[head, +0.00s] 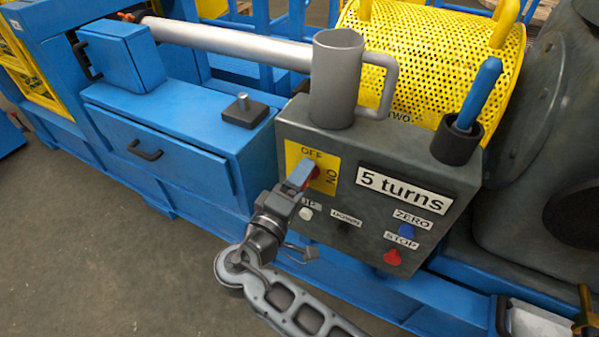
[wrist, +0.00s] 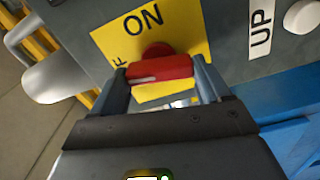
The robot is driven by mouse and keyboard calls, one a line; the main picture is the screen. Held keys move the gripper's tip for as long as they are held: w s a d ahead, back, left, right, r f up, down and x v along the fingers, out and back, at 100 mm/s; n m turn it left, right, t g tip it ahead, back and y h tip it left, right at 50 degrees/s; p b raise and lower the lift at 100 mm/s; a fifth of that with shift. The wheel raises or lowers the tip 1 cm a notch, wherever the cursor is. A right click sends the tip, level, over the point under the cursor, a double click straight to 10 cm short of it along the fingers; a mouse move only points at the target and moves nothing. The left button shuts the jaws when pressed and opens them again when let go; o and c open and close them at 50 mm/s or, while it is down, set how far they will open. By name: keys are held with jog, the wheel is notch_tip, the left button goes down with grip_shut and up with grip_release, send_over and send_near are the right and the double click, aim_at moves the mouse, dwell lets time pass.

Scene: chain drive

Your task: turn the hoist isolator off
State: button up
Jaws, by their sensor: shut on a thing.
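The hoist isolator is a red rotary handle on a yellow plate (head: 292,153) on the dark grey control box (head: 420,180). In the head view OFF is at the plate's top and ON at its right; only a little of the red handle (head: 315,173) shows behind my gripper (head: 303,176). In the wrist view the red handle (wrist: 160,69) lies nearly level, with a pale line on its left part, below ON and right of the partly hidden OFF lettering. My gripper (wrist: 162,80) is shut on the handle, one finger at each side. Which label the handle points to is not clear.
Close by on the box are a white button (head: 306,213), a black knob (head: 345,224), a blue button (head: 406,230) and a red STOP button (head: 393,257). A "5 turns" sign (head: 403,193) and a blue-handled lever (head: 480,92) are right. Floor at left is clear.

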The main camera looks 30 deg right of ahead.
jog(key=shift+w+d+n+p, duration=0.1)
jog(key=shift+n+p, duration=0.65)
jog(key=shift+n, duration=0.35)
jog(key=o, duration=1)
jog(key=shift+v, duration=3.9)
jog(key=shift+f, duration=0.1)
